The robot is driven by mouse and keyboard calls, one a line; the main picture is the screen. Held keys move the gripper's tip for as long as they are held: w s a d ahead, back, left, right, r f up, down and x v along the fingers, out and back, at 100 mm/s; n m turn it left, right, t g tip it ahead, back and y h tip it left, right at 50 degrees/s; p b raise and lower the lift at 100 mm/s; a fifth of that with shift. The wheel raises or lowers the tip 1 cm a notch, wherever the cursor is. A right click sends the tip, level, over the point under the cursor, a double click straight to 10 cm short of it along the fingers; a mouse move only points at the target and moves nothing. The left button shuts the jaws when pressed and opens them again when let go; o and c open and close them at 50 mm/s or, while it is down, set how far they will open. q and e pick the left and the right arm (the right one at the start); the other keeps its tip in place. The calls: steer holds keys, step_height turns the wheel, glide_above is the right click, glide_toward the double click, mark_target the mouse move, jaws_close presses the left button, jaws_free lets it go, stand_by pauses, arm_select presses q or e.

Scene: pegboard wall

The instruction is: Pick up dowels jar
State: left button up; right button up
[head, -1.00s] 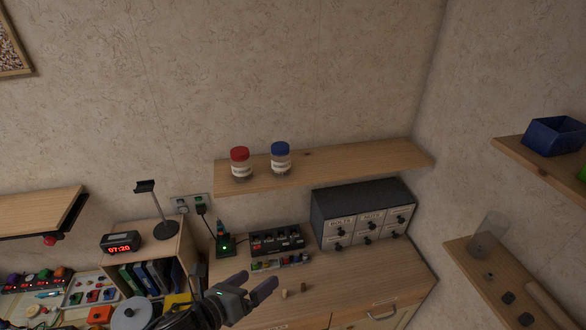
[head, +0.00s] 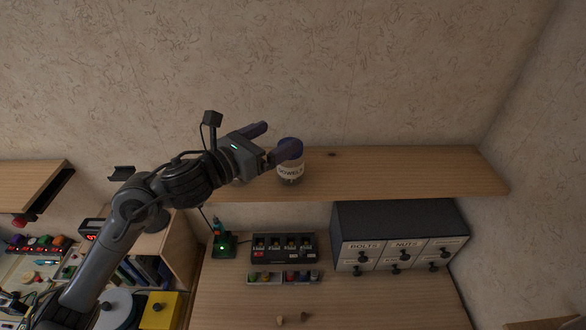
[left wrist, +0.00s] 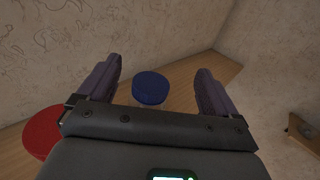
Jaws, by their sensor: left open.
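The dowels jar (head: 290,172), clear with a blue lid and a white "DOWELS" label, stands upright on the wooden wall shelf (head: 400,172). In the left wrist view its blue lid (left wrist: 150,88) lies between and beyond the two fingers. My left gripper (head: 280,140) is open and empty at shelf height, just left of the jar. One finger overlaps the lid's edge in the head view; whether it touches is unclear. It also shows in the left wrist view (left wrist: 160,70). My right gripper is not in view.
A red-lidded jar (left wrist: 42,130) stands close by on the shelf, mostly hidden behind my gripper in the head view. Below are a drawer cabinet (head: 400,225) and a battery charger (head: 283,245) on the bench. The shelf right of the dowels jar is clear.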

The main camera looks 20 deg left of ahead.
mark_target(290, 162)
arm_select(q)
steer(key=shift+t, duration=0.3)
steer(key=f, duration=0.1)
steer(key=w+f, duration=0.1)
steer(key=f, duration=0.1)
steer(key=w+f+p, duration=0.1)
steer(key=shift+w+d+f, duration=0.25)
steer(key=shift+d+f, duration=0.1)
steer(key=shift+f, duration=0.05)
steer(key=shift+w+d, duration=0.15)
steer(key=shift+w, duration=0.15)
steer(key=p+x, duration=0.1)
steer(key=x, duration=0.2)
steer(key=shift+w+d+f, duration=0.1)
steer(key=shift+w+d, duration=0.2)
steer(key=shift+w, duration=0.3)
